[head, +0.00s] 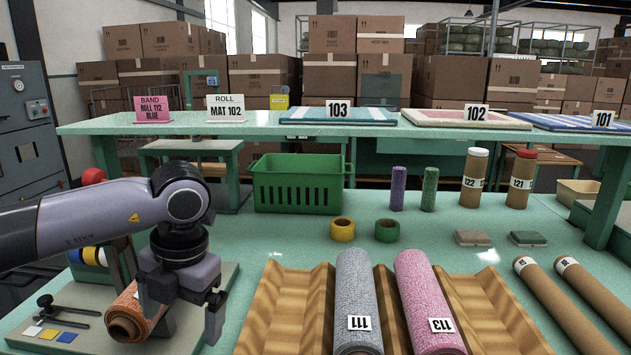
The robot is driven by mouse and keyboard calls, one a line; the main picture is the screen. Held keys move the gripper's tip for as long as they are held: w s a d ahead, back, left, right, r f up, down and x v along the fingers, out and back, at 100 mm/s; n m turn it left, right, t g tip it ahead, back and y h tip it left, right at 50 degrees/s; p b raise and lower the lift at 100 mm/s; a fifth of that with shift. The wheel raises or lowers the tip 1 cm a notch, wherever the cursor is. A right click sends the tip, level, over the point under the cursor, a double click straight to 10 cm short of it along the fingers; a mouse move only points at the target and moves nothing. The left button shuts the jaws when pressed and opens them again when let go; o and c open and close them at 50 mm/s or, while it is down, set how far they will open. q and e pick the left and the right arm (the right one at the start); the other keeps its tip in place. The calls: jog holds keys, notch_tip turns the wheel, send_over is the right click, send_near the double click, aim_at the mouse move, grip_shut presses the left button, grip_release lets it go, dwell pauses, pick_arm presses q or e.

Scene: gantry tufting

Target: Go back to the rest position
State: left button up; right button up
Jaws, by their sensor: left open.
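My left gripper (182,318) comes in from the left and points down over the grey board (205,318) at the front left of the table. Its jaws are open, with one finger on the right standing clear. An orange-brown roll (128,318) lies on the board at the gripper's left, partly hidden by the gripper. I cannot tell whether the left finger touches the roll. My right gripper is not in view.
A wooden cradle (275,315) right of the gripper holds grey roll 111 (357,290) and pink roll 113 (425,290). A green crate (298,185) stands behind. Yellow tape (342,230) and green tape (387,231) lie mid-table. A raised shelf (260,128) spans the back.

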pick_arm(q)
jog(key=s+d+f+m+g+h, duration=0.2)
jog(key=s+d+h, duration=0.25)
jog(key=d, duration=0.55)
jog(key=s+d+f+m+g+h, duration=0.15)
jog(key=s+d+h, duration=0.3)
jog(key=d, duration=0.45)
jog(key=s+d+r+n+h, duration=0.3)
jog(key=s+d+r+h, duration=0.1)
jog(key=d+r+h, duration=0.6)
jog(key=w+a+r+n+t, duration=0.2)
jog(key=w+a+n+t, duration=0.3)
jog(key=n+t, duration=0.5)
jog(key=w+a+r+n+t, duration=0.2)
jog(key=w+a+n+t, duration=0.25)
jog(key=n+t, duration=0.5)
jog(key=w+a+f+n+y, duration=0.2)
jog(key=a+f+n+y, duration=1.1)
jog(key=f+n, duration=0.1)
jog(key=s+a+f+n+g+y, duration=0.2)
jog(key=s+a+f+g, duration=0.35)
jog(key=s+f, duration=0.5)
jog(key=s+a+f+n+g+y, duration=0.2)
jog(key=s+a+f+g, duration=0.4)
jog(key=s+f, duration=0.4)
jog(key=w+d+f+t+h, duration=0.2)
jog(key=w+d+f+t, duration=0.1)
jog(key=f+t, duration=0.3)
jog(key=shift+p+x, duration=0.45)
jog(key=shift+x, duration=0.8)
